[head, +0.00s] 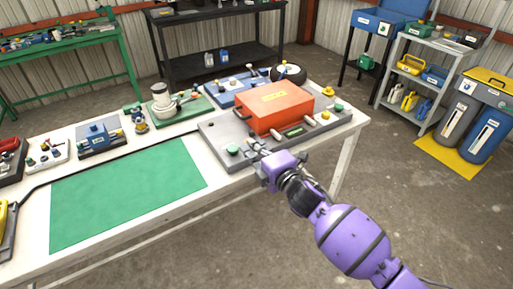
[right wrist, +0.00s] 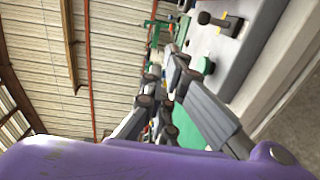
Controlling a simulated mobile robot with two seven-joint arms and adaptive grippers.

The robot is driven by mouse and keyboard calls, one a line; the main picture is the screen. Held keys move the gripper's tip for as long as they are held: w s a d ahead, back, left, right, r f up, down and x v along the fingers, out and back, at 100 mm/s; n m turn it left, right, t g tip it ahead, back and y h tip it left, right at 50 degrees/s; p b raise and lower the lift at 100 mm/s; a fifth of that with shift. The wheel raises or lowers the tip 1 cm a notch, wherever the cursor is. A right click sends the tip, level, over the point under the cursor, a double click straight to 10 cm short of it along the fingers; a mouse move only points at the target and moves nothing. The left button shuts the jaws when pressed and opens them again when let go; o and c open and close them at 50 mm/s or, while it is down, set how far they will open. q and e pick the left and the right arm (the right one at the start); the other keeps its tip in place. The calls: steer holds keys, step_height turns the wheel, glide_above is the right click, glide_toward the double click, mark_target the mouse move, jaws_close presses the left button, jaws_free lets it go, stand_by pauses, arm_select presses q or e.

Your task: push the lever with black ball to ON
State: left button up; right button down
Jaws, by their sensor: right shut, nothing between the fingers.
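A short lever with a black ball (right wrist: 204,18) shows at the top of the right wrist view, on a grey surface with a yellow part by its foot. I cannot make out the lever or its ON mark clearly in the head view. My right gripper (head: 255,150) is shut and empty at the front left of the grey board (head: 213,130), close to a round green knob (head: 232,149). In the right wrist view its fingers (right wrist: 178,72) stand apart from the black ball. My left gripper is not in view.
An orange box (head: 276,106) sits on the board, with small knobs around it. A green mat (head: 128,192) lies clear on the white table. Several small devices line the table's back. A grey shelf (head: 420,80) and bins (head: 465,120) stand at right.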

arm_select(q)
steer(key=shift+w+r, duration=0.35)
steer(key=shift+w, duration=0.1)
arm_select(e)
steer(key=shift+s+d+r, duration=0.25)
steer(key=shift+s+r, duration=0.15)
steer(key=shift+s, duration=0.2)
steer(key=shift+s+d+r, duration=0.25)
steer(key=shift+s+r, duration=0.1)
steer(key=shift+s, duration=0.2)
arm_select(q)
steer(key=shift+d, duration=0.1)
